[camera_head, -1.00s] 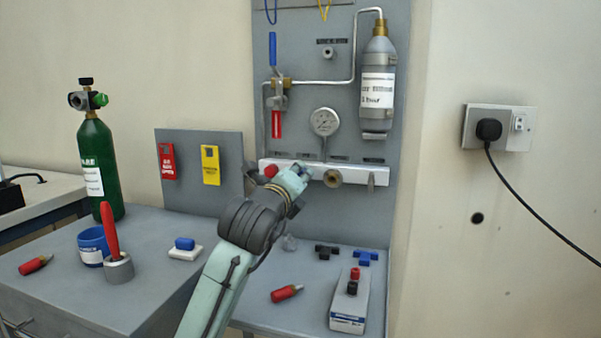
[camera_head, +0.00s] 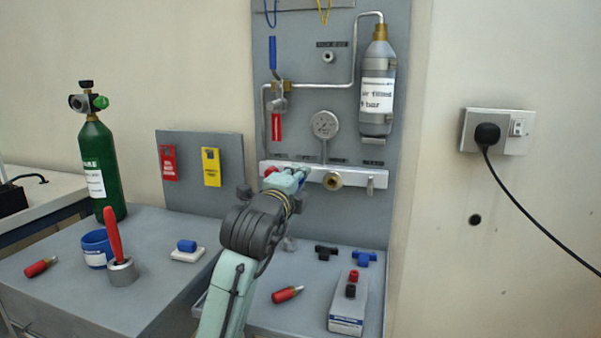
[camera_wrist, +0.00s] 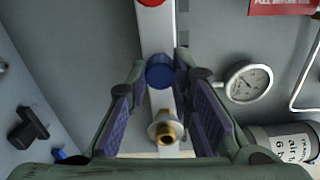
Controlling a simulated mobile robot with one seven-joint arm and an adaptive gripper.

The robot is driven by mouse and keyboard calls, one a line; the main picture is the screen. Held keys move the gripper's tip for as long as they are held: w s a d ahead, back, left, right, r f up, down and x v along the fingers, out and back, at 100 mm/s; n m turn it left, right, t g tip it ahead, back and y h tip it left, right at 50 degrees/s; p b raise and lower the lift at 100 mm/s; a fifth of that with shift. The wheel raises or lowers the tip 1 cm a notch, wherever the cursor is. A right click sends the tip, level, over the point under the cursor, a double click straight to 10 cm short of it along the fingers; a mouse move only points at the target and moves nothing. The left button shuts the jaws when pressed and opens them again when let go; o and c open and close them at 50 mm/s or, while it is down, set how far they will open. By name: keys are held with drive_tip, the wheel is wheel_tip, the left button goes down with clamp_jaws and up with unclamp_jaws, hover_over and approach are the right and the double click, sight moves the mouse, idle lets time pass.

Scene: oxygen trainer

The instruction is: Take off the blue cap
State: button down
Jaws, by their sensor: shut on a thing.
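The blue cap (camera_wrist: 160,72) sits on the white manifold bar, between a red cap (camera_wrist: 152,2) and a bare brass fitting (camera_wrist: 166,131) in the wrist view. My gripper (camera_wrist: 160,75) is shut on the blue cap, with a finger on each side of it. In the head view my gripper (camera_head: 298,174) is at the manifold bar (camera_head: 352,177), left of the brass fitting (camera_head: 332,181), and mostly hides the blue cap. The red cap (camera_head: 270,171) shows just left of my gripper.
A pressure gauge (camera_head: 325,125) is above the bar, and a grey cylinder (camera_head: 377,95) is above right. Below on the bench are black and blue fittings (camera_head: 327,252), a red-tipped part (camera_head: 287,294) and a white box (camera_head: 348,310). A green bottle (camera_head: 97,165) stands left.

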drive_tip(key=shift+n+p, duration=0.85)
drive_tip(key=shift+n, duration=0.85)
drive_tip(key=shift+n+p, duration=0.95)
drive_tip(key=shift+n, duration=0.75)
